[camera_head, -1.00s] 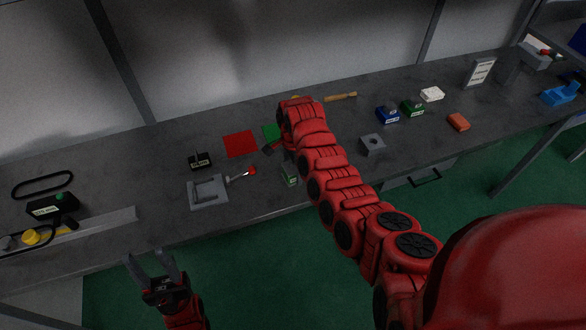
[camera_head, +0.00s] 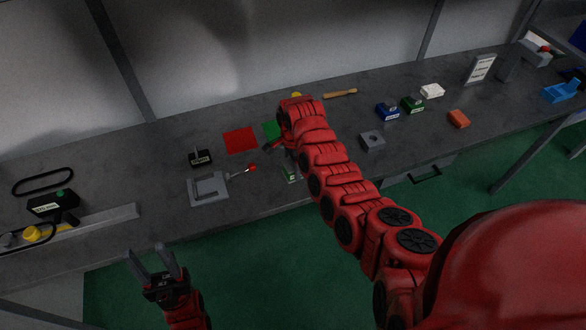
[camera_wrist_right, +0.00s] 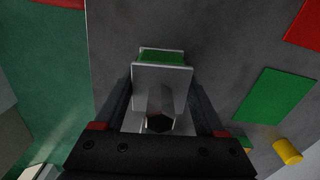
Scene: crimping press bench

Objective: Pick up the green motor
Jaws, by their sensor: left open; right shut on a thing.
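The green motor (camera_head: 290,173) is at the front of the bench, partly hidden by my right arm in the head view. In the right wrist view, the motor (camera_wrist_right: 162,75) shows pale grey faces, a green band and a dark round shaft end between the fingers. My right gripper (camera_wrist_right: 160,105) is shut on it, one finger on each side. I cannot tell whether it is clear of the bench. My left gripper (camera_head: 150,253) is open and empty, in front of the bench's front edge at lower left.
A grey fixture with a red-knobbed lever (camera_head: 208,188) stands left of the motor. A red square (camera_head: 240,140) and a green square (camera_head: 272,130) lie behind. A grey block with a hole (camera_head: 372,140) is to the right. Blue (camera_head: 387,112) and green (camera_head: 412,105) labelled blocks stand farther right.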

